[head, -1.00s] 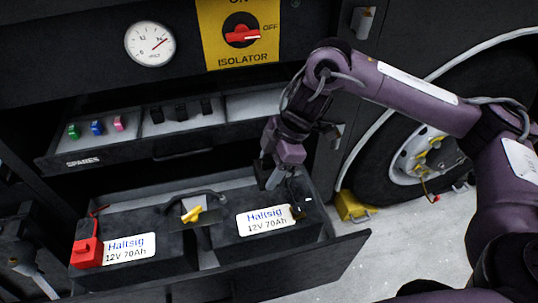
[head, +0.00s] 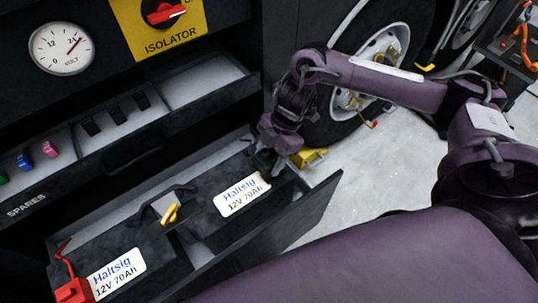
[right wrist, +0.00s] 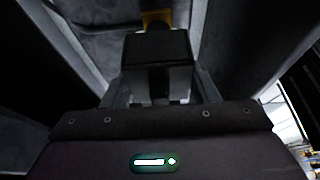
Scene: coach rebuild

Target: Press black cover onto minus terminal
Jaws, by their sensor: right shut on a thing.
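My right gripper (head: 272,168) is at the far right end of the right battery (head: 205,222), low over its top. In the right wrist view its two fingers (right wrist: 158,90) are shut on a dark block, the black cover (right wrist: 155,47). A brass-yellow piece, perhaps the minus terminal (right wrist: 155,16), shows just beyond the cover. In the head view the gripper hides the cover and most of the terminal area, so I cannot tell whether the cover is seated. The red cover (head: 74,291) is at the left battery's near left end. My left gripper is not in view.
The batteries stand in an open drawer (head: 325,205) with a raised front wall. A yellow link (head: 170,213) and black handle (head: 178,189) lie between them. Above is the spares tray (head: 60,187) with coloured and black pieces. A yellow chock (head: 308,158) and wheel stand behind.

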